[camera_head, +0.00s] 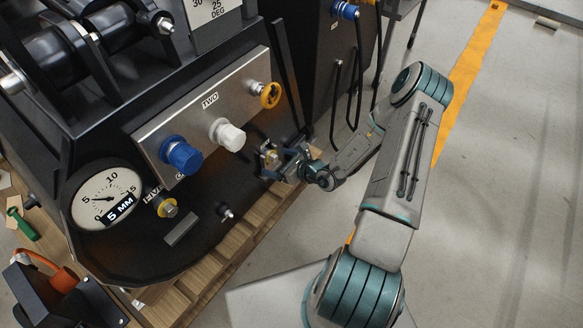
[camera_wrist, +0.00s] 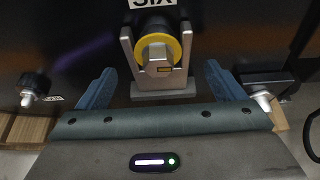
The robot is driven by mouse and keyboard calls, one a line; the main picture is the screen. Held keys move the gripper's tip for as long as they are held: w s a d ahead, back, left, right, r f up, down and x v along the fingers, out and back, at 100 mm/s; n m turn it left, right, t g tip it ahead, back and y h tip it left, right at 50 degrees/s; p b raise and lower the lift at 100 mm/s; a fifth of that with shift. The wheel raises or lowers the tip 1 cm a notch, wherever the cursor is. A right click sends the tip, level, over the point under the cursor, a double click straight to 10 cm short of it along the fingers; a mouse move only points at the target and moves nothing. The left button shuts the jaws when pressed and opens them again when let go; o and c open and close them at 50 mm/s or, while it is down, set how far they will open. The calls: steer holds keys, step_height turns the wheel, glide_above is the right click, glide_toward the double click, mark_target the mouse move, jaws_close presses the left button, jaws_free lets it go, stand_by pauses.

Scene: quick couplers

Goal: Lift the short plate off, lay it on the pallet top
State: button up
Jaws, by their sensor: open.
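A short metal plate (camera_wrist: 129,62) with an open slot stands around a yellow-ringed coupler (camera_wrist: 157,47) labelled SIX on the black machine face. It shows small in the head view (camera_head: 269,157), partly hidden by my gripper. My gripper (camera_wrist: 160,72) is open, with one blue finger on each side of the plate and gaps between; the head view shows it (camera_head: 282,164) close to the machine face. A grey ledge (camera_wrist: 163,96) sits just below the plate. The wooden pallet top (camera_head: 247,220) runs along the machine's foot.
A long steel plate (camera_head: 196,109) with blue, white and yellow fittings lies left of my gripper. Black hoses (camera_head: 335,95) hang at the right. Open floor (camera_head: 500,200) lies right.

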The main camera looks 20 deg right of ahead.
steer(key=shift+x, duration=1.2)
steer(key=c, duration=1.3)
steer(key=o, duration=0.5)
steer(key=shift+s, duration=0.1)
steer(key=c, duration=0.4)
